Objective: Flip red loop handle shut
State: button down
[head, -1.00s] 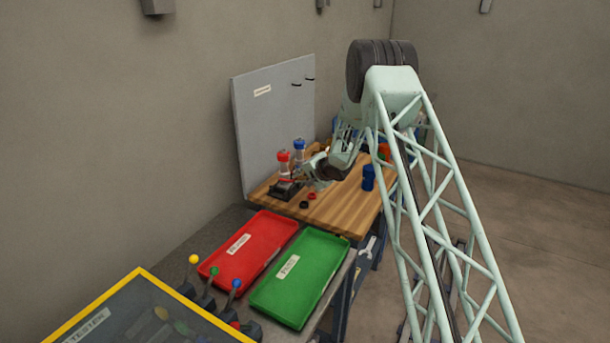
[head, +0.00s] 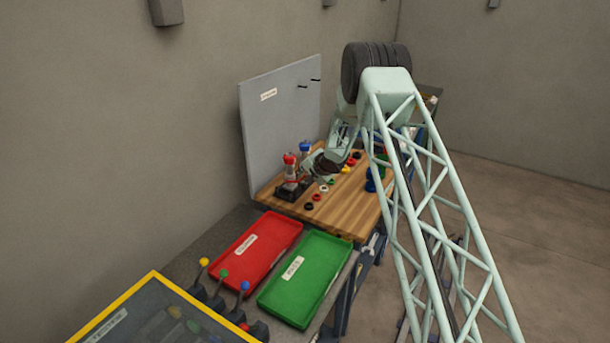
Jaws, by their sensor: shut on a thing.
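A clear cylinder with a red top (head: 289,159) stands upright at or just behind a black block (head: 292,194) on the wooden bench top (head: 335,208). A similar cylinder with a blue top (head: 305,147) stands behind it. My gripper (head: 307,168) is just right of the red-topped cylinder, at about the height of its body. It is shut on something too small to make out. The fingertips are small and partly merged with the cylinders. I cannot pick out a separate red loop handle or tell its position.
Several coloured rings (head: 323,188) lie right of the block. Blue cups (head: 371,182) stand further right, partly behind my arm. A grey panel (head: 275,125) stands behind the bench. A red tray (head: 256,250), green tray (head: 305,279) and coloured-knob levers (head: 222,285) are in front.

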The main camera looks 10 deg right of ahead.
jog(key=shift+r+p, duration=0.15)
jog(key=shift+p, duration=0.35)
jog(key=c, duration=2.8)
grip_release()
jog(key=shift+v, duration=5.95)
jog(key=shift+w+a+r, duration=0.1)
jog(key=shift+a, duration=0.05)
